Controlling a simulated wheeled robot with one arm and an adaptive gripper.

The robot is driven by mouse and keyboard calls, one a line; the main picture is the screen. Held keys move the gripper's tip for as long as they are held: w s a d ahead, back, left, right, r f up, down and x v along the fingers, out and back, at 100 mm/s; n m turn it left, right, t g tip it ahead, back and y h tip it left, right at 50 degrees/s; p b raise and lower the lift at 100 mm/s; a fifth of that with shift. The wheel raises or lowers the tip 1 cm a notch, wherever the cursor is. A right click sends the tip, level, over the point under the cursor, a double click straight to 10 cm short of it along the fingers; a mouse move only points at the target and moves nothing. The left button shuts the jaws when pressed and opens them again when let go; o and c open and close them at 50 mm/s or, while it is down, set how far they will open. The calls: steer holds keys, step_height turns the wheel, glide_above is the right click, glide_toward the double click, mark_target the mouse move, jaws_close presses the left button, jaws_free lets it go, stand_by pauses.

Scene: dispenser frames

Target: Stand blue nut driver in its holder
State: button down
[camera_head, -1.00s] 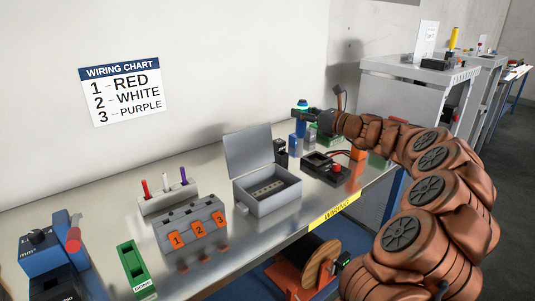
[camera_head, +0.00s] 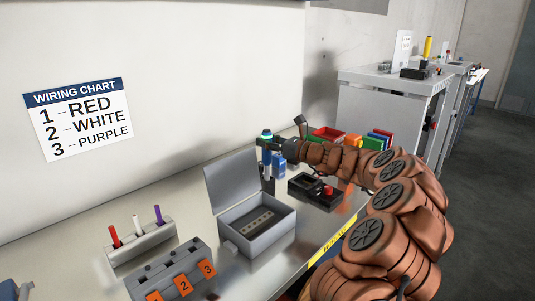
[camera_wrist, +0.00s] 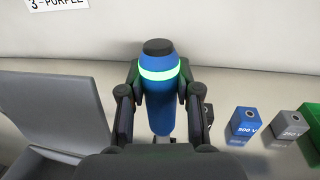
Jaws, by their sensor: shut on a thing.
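The blue nut driver (camera_wrist: 160,112), with a black cap and a glowing green band, is upright between the fingers of my gripper (camera_wrist: 158,88) in the wrist view. My gripper is shut on it. In the head view the driver (camera_head: 266,152) hangs in my gripper (camera_head: 274,143) over the back of the bench, behind the open grey box. A blue block marked 500 V (camera_wrist: 243,122), with a hole in its top, stands to the right of the driver, apart from it. I cannot tell whether this block is the holder. The driver's lower end is partly hidden.
A grey block marked 250 V (camera_wrist: 288,125) and a green block (camera_wrist: 312,124) stand farther right. The open grey box (camera_head: 257,228) is in front, beside a black device with a red knob (camera_head: 328,191). A red tray (camera_head: 326,135) is behind my arm.

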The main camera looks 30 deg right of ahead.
mark_target(271, 152)
steer(key=shift+f, duration=1.9)
steer(key=c, duration=0.8)
jaws_free()
steer(key=shift+s+d, duration=0.1)
steer(key=shift+s, duration=0.1)
steer(key=v, duration=1.1)
steer(key=shift+s+b, duration=0.35)
steer(key=shift+b, duration=0.05)
